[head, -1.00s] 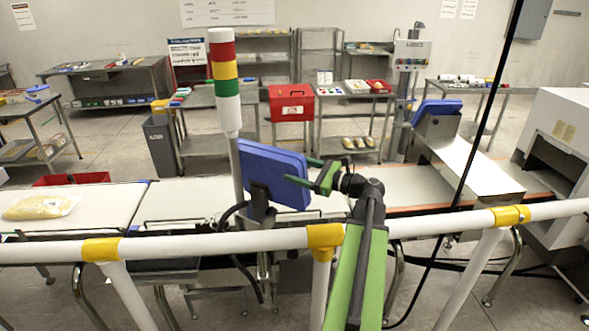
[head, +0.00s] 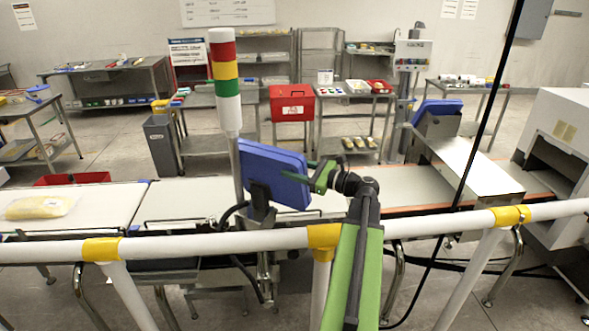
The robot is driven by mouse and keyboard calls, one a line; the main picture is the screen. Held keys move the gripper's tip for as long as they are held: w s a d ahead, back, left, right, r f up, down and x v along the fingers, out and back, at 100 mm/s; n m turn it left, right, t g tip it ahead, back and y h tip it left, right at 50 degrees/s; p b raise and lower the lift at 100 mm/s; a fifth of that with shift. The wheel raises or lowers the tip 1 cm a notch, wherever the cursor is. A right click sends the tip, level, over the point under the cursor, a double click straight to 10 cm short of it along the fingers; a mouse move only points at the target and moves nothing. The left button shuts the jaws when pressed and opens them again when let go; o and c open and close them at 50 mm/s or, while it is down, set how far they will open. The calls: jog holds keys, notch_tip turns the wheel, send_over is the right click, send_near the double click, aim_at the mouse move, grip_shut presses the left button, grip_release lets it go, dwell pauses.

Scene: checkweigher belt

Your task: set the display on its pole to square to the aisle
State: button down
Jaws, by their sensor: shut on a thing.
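The blue display (head: 273,174) is mounted on a dark bracket by the pole (head: 236,178) under a red, yellow and white-green signal light. Its back faces me at an angle, its right edge towards my gripper. My gripper (head: 314,171), green with dark parts, reaches up from the lower right over the rail. It is shut on the right edge of the display. The display's screen face is hidden from this view.
A white rail (head: 419,227) with yellow joints crosses in front of the belt (head: 180,200). A bagged yellow product (head: 40,207) lies on the left belt. A black cable (head: 473,150) hangs at right. A white machine housing (head: 565,140) stands far right.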

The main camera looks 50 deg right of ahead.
jog(key=shift+w+d+n+g+y, duration=0.2)
jog(key=shift+w+d+n+y, duration=0.1)
jog(key=shift+d+y, duration=0.2)
jog(key=shift+w+d+n+g+y, duration=0.2)
jog(key=shift+d+n+y, duration=0.15)
jog(key=shift+d, duration=0.2)
jog(key=shift+w+d+f+n+g+y, duration=0.1)
jog(key=shift+w+d+n+g+y, duration=0.15)
jog(key=shift+w+n+y, duration=0.25)
jog(key=shift+w+d+n+g+y, duration=0.15)
jog(key=shift+d+n+g+y, duration=0.1)
jog(key=shift+y, duration=0.4)
jog(key=shift+w+d+b, duration=0.15)
jog(key=shift+d+b, duration=0.35)
jog(key=shift+b, duration=0.05)
jog(key=shift+w+d+r+t+y+b, duration=0.15)
jog(key=shift+w+d+t+b, duration=0.15)
jog(key=shift+w+d, duration=0.35)
jog(key=shift+w+d+r+t+y+b, duration=0.1)
jog(key=shift+w+d+t+y+b, duration=0.15)
jog(key=shift+w+d, duration=0.35)
jog(key=shift+s+d, duration=0.1)
